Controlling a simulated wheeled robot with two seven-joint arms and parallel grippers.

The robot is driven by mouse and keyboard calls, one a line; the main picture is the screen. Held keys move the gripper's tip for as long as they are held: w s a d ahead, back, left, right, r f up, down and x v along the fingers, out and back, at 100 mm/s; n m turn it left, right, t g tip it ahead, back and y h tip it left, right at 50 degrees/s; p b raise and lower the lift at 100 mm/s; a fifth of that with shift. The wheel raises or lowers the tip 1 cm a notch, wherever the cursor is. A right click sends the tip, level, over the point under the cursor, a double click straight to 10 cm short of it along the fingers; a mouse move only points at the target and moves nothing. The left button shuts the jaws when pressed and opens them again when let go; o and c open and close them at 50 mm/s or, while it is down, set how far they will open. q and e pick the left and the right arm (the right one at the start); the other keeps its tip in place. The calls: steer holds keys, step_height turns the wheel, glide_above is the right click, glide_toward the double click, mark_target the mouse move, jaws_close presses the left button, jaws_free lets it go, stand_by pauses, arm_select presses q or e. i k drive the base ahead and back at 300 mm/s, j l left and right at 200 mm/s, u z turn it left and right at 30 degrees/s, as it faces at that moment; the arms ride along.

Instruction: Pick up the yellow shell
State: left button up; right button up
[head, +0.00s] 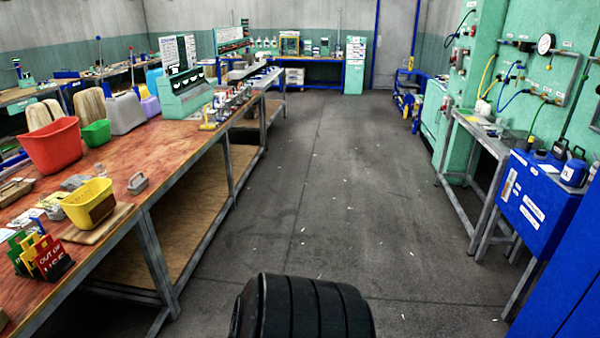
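A yellow open-topped tub (90,203), the thing here that best fits the yellow shell, stands near the front edge of the long red-brown workbench (168,152) on the left. It is on or against a flat wooden board (97,226); its base contact is hard to make out. Neither of my grippers is in view. Nothing is seen holding the tub.
A red bin (52,147), a green tub (96,133) and a grey handled block (138,183) are near it. A sign stand (45,258) is in front.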

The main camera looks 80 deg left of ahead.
mark_target(89, 210)
steer(key=l+u, duration=0.1)
steer(key=u, duration=4)
steer(key=i, duration=0.3)
